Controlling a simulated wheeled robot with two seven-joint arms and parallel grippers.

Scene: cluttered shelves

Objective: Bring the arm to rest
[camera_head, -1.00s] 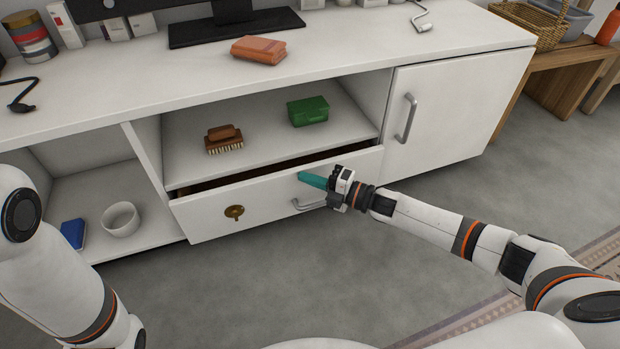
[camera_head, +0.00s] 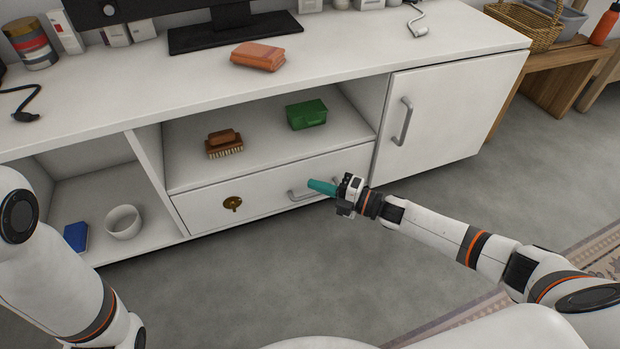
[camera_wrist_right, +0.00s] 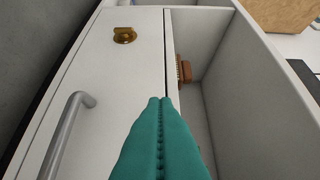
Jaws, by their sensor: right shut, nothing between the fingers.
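My right gripper (camera_head: 322,187) has teal fingers and is in front of the drawer (camera_head: 266,196), near the drawer's grey handle (camera_head: 298,195). Its fingers are pressed together with nothing between them, as the right wrist view also shows (camera_wrist_right: 160,105). In that view the handle (camera_wrist_right: 68,135) is left of the fingers and apart from them. The drawer is closed, its front flush with the cabinet. My left arm (camera_head: 60,265) comes in at the left; its gripper is out of the picture.
Above the drawer, a brown brush (camera_head: 224,144) and a green box (camera_head: 307,114) sit on an open shelf. A white bowl (camera_head: 123,222) and a blue item (camera_head: 76,236) are in the left compartment. A closed door (camera_head: 440,115) is on the right. The floor in front is clear.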

